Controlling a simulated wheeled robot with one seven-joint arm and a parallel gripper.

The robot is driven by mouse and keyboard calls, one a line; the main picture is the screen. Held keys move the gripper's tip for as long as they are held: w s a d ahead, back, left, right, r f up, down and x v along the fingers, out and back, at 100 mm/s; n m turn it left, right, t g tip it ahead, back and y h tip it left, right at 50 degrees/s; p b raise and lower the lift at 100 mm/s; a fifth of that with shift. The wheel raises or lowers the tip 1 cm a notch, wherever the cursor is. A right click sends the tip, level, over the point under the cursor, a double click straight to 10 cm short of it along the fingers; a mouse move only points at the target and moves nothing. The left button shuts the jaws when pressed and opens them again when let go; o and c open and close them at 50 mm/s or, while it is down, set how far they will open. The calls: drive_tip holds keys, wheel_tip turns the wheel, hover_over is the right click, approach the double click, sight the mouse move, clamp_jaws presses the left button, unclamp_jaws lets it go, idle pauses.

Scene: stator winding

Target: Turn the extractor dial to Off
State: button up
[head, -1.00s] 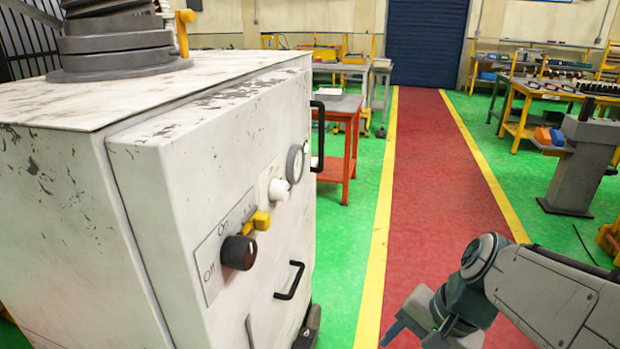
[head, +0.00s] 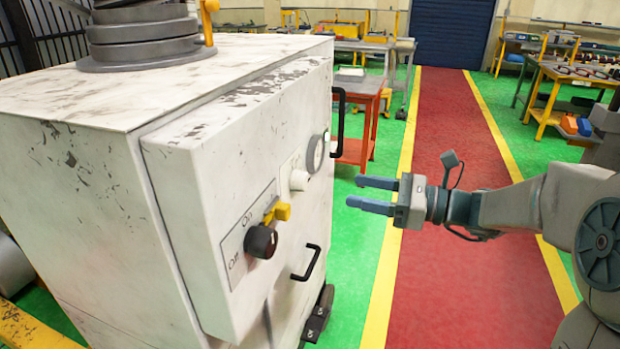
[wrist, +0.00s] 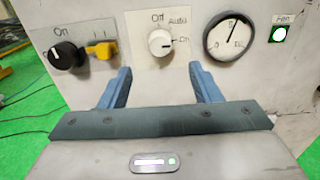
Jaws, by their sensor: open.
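A white dial (head: 299,179) sits on the front panel of the white cabinet (head: 185,225). In the wrist view, the white dial (wrist: 160,42) has Off, Auto and On marks around it; its pointer is too small to read surely. A black knob (head: 261,242) with On and Off marks and a yellow lever (head: 278,211) are beside it. My gripper (head: 352,192) is open and empty, fingers facing the panel, clear of it. In the wrist view, the fingers (wrist: 160,68) are spread just below and either side of the white dial.
A round gauge (wrist: 229,37) and a green Fan light (wrist: 279,34) are right of the dial. Black handles (head: 307,263) stick out from the cabinet front. The red walkway (head: 450,110) beside it is clear. An orange table (head: 362,120) stands behind.

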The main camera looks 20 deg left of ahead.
sight(307, 181)
drive_tip(key=a, duration=0.3)
drive_tip(key=a+p, duration=0.1)
drive_tip(key=a, duration=0.7)
drive_tip(key=shift+w+p, duration=0.35)
drive_tip(key=shift+w, duration=0.05)
drive_tip(key=c, duration=1)
